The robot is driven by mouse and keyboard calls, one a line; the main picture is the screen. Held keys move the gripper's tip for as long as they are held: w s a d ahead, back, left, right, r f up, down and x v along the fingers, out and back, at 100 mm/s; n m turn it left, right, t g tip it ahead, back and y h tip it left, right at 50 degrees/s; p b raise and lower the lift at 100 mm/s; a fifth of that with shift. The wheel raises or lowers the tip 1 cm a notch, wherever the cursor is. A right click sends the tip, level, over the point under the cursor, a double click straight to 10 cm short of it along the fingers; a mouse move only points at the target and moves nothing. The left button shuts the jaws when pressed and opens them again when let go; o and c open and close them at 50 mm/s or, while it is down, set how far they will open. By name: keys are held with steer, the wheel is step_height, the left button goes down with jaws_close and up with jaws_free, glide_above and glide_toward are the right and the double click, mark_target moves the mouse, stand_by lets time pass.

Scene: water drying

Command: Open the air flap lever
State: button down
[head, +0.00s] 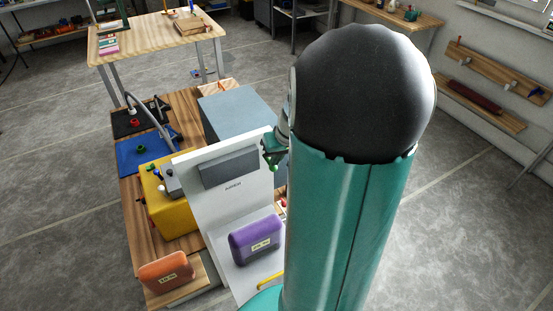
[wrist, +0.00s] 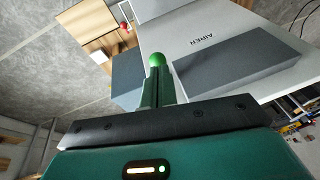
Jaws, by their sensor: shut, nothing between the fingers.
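The white upright panel of the airer (head: 243,205) stands on the bench left of my arm, with a grey rectangular block (head: 229,169) on its face. The panel also shows in the wrist view (wrist: 182,32), marked "AIRER", with the grey block (wrist: 235,66). My gripper (head: 269,152) is at the panel's upper right edge, its fingers shut with nothing between them (wrist: 157,78). A bright green ball (wrist: 156,60) shows right at the fingertips, also in the head view (head: 274,168). I cannot tell whether it touches the fingers or is the lever's knob.
A purple case (head: 256,240) stands in front of the panel and an orange case (head: 166,271) at the bench's near end. A yellow box (head: 165,208) and a blue-grey box (head: 236,112) stand beside and behind the panel. My arm hides the area right of it.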

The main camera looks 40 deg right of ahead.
steer(key=v, duration=1.3)
steer(key=shift+w+d+r, duration=0.2)
steer(key=shift+w, duration=0.05)
steer(key=s+a+r+n+t, duration=0.1)
steer(key=s+a+n, duration=0.1)
steer(key=a, duration=1.1)
steer(key=s+a+r+n, duration=0.2)
steer(key=s+a, duration=0.1)
steer(key=a, duration=1.1)
steer(key=shift+s+a+n+t+h, duration=0.2)
steer(key=shift+s+n+t+h, duration=0.1)
steer(key=shift+t, duration=0.1)
